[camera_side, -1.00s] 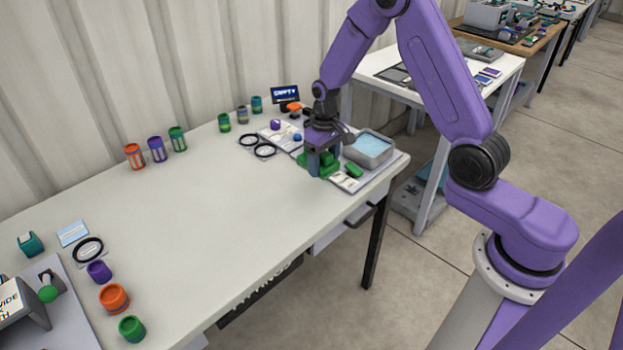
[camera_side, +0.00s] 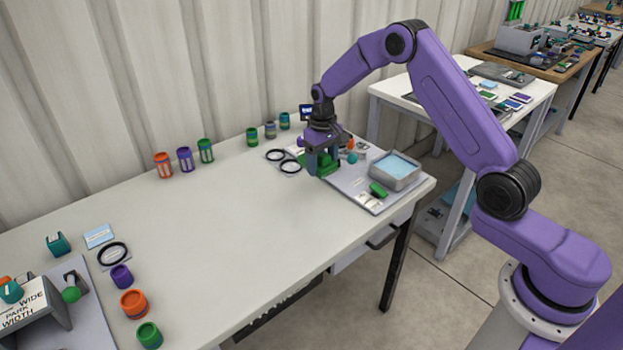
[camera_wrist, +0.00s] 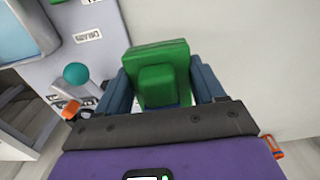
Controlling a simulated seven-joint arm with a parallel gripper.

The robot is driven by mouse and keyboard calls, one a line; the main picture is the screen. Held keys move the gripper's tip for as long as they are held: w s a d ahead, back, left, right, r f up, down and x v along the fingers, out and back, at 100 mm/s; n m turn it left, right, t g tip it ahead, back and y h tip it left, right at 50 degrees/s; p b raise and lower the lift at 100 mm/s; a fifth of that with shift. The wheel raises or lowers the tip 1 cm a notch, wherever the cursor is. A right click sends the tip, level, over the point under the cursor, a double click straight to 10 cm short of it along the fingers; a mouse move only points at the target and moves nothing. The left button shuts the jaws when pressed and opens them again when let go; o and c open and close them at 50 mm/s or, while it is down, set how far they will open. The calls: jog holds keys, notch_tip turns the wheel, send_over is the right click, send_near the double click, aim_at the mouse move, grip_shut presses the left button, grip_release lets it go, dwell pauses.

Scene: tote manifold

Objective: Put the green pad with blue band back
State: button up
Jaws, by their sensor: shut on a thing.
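My gripper (camera_side: 321,163) is shut on a green pad (camera_side: 329,167), at the left edge of the grey board at the bench's far end. In the wrist view the green pad (camera_wrist: 165,62) is a stepped block, its raised part towards me, between the two blue-grey fingers of my gripper (camera_wrist: 163,90). Whether the pad touches the surface below is unclear. The grey board (camera_side: 357,193) lies to the right of the gripper and shows at upper left in the wrist view (camera_wrist: 65,18).
A grey basin with light blue inside (camera_side: 396,172) and a small green piece (camera_side: 378,190) are on the board. A teal ball knob (camera_wrist: 76,74) stands left of the gripper. Black rings (camera_side: 283,161) and several cups (camera_side: 205,151) are further left. The bench middle is clear.

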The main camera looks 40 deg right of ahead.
send_over(312, 188)
notch_tip(312, 188, down, 5)
jog(key=shift+s+f, duration=0.1)
jog(key=shift+w+f, duration=0.25)
jog(key=shift+f, duration=1.5)
jog(key=shift+f, duration=0.15)
jog(key=o, duration=0.6)
jog(key=shift+o, duration=0.3)
